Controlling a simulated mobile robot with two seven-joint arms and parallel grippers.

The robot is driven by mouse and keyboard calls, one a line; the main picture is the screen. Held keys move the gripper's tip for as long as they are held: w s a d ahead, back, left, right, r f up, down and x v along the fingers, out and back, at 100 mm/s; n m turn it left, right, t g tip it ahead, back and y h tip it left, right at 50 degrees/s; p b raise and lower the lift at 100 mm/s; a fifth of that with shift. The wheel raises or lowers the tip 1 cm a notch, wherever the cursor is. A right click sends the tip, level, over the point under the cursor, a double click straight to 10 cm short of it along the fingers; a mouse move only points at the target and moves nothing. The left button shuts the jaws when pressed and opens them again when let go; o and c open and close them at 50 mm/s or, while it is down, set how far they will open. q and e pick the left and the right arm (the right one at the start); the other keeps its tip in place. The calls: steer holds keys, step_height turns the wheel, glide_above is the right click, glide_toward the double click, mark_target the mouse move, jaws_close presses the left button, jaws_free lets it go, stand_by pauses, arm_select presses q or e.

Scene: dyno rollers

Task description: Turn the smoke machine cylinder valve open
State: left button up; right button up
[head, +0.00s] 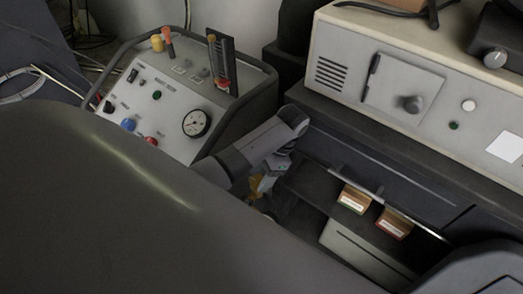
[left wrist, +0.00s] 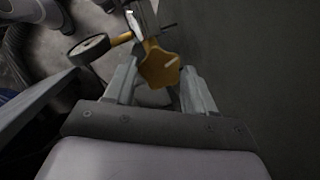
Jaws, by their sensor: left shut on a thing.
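The smoke machine cylinder valve is a yellow, lobed handwheel (left wrist: 160,69) in the left wrist view, on a brass-coloured fitting with a round dark-rimmed gauge (left wrist: 89,48) to its left. My left gripper (left wrist: 158,88) has a finger on each side of the handwheel and is shut on it. In the head view a small yellow part of the valve (head: 256,186) shows below my left gripper (head: 266,182), low behind the control console. The cylinder body is mostly hidden. My right gripper is out of both views.
A grey control console (head: 160,108) with knobs and a gauge stands left of my left arm. A cream cabinet (head: 335,50) stands at the back right. Below it, an open dark drawer or shelf holds two small boxes (head: 354,199). A ribbed dark hose (left wrist: 18,55) runs left of the valve.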

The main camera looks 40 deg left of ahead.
arm_select(q)
steer(key=n+h, duration=0.1)
steer(key=n, duration=0.2)
steer(key=n+h, duration=0.1)
steer(key=n, duration=0.1)
steer(key=shift+w+a+n+g, duration=0.1)
steer(key=shift+a+n+g, duration=0.1)
steer(key=shift+n+g, duration=0.15)
steer(key=shift+a+n+h, duration=0.2)
steer(key=shift+n+h, duration=0.7)
steer(key=shift+n, duration=1.35)
steer(key=o, duration=1)
steer(key=shift+o, duration=0.2)
steer(key=shift+r, duration=0.1)
